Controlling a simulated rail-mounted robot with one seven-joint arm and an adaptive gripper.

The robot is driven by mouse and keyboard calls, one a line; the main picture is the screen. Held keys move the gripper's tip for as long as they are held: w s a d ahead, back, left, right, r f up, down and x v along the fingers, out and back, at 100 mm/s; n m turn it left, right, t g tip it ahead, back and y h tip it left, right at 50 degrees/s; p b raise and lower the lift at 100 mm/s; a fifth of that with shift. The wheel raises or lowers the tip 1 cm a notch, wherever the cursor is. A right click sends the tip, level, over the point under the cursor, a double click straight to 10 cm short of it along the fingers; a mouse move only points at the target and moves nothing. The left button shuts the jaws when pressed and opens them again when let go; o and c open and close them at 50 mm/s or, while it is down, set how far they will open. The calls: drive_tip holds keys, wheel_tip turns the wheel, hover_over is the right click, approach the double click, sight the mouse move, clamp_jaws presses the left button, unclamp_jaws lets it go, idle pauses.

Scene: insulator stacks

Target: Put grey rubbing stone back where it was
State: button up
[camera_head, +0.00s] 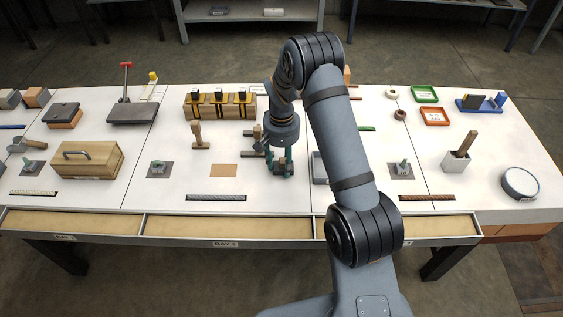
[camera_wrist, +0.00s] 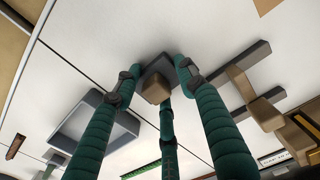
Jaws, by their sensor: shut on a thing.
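My gripper (camera_head: 281,167) is low over the middle of the white bench. In the wrist view its green fingers (camera_wrist: 157,75) close around a small block (camera_wrist: 155,90) with a tan-brown face toward the camera. A dark grey square (camera_wrist: 157,66) shows just behind the block; I cannot tell whether they are one piece or touching. No other clear grey rubbing stone stands out, so I cannot tell for sure that this is it. A flat orange-tan patch (camera_head: 223,170) lies bare left of my gripper.
A grey tray (camera_head: 319,168) stands close right of my gripper, partly behind my arm. Dark bars (camera_wrist: 245,85) lie close on the other side. Bare bench surrounds the patch.

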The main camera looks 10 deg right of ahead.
sight(281, 160)
drive_tip(key=shift+f, duration=0.15)
drive_tip(key=o, duration=1.2)
drive_tip(key=shift+c, duration=0.2)
drive_tip(key=shift+o, duration=0.3)
wheel_tip(281, 160, up, 12)
drive_tip(key=shift+r, duration=0.2)
